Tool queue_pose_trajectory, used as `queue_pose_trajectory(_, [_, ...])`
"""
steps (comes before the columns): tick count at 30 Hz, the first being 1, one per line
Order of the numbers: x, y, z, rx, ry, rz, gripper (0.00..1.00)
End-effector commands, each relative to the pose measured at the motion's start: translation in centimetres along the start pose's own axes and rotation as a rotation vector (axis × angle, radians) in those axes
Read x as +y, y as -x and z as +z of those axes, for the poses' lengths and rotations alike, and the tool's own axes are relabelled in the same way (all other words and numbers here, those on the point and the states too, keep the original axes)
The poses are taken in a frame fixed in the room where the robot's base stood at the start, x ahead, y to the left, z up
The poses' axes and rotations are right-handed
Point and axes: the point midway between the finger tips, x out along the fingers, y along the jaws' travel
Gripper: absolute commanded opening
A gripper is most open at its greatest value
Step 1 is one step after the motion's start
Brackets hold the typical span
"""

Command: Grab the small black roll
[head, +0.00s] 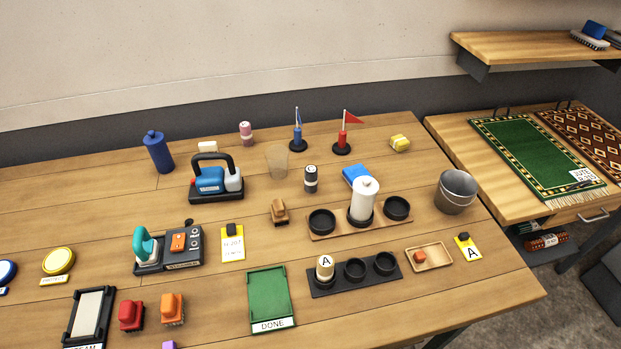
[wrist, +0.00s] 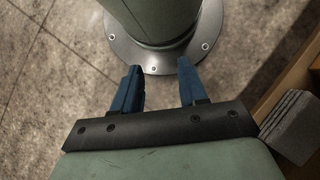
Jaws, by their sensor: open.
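The small black roll (head: 311,179) stands upright near the middle of the table in the head view. It has a light band and a pale top with a dark mark. It is left of the blue block and behind the wooden three-cup holder (head: 359,221). My gripper (wrist: 160,72) shows only in the wrist view. Its two blue fingers are apart with nothing between them. It hangs over the floor by my own round base, away from the table. The roll is not in the wrist view.
Close to the roll are a clear cup (head: 277,161), a blue block (head: 355,175), a tall white roll (head: 363,200) and a small wooden brush (head: 280,211). Two flags (head: 298,138) (head: 342,138) stand behind. A metal bucket (head: 455,191) is at right.

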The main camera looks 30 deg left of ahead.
Motion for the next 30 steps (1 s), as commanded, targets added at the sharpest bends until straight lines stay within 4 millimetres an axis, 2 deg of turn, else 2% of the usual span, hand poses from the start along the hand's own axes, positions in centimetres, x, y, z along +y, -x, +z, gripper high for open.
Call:
queue_pose_trajectory(11, [0.0,0.0,0.0,0.000,0.000,0.000,0.43])
queue_pose_trajectory(18, [0.0,0.0,0.0,0.000,0.000,0.000,0.67])
queue_pose_trajectory(25, [0.0,0.0,0.0,0.001,-0.001,0.000,0.68])
queue_pose_trajectory(28, [0.3,0.3,-0.9,0.017,-0.011,-0.003,0.68])
queue_pose_trajectory(30, [0.8,0.9,-2.3,0.047,-0.030,-0.007,0.68])
